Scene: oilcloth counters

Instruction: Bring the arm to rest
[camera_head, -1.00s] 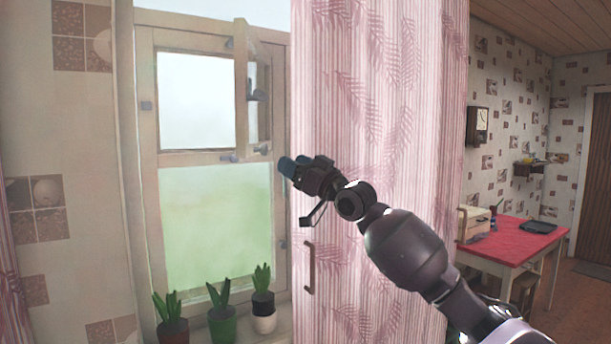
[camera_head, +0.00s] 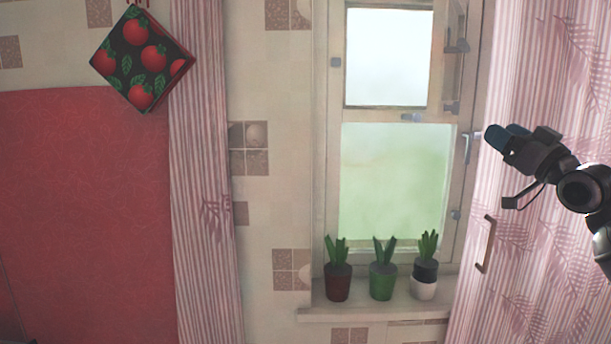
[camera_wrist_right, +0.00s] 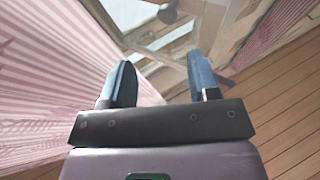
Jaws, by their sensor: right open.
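My right gripper (camera_head: 502,136) is at the right of the head view, raised in front of the pink striped curtain panel (camera_head: 545,190), to the right of the window. Its blue fingertips point left toward the window frame. In the right wrist view the two blue fingers (camera_wrist_right: 158,82) stand apart with nothing between them. The window handle and a part of the frame (camera_wrist_right: 165,40) show beyond the fingers. My left gripper is in neither view.
A window (camera_head: 395,180) has a sill (camera_head: 375,308) with three potted plants: a red pot (camera_head: 338,288), a green pot (camera_head: 383,287) and a black-and-white pot (camera_head: 424,285). The curtain panel has a handle (camera_head: 486,245). A tomato-patterned cloth (camera_head: 142,60) hangs at upper left.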

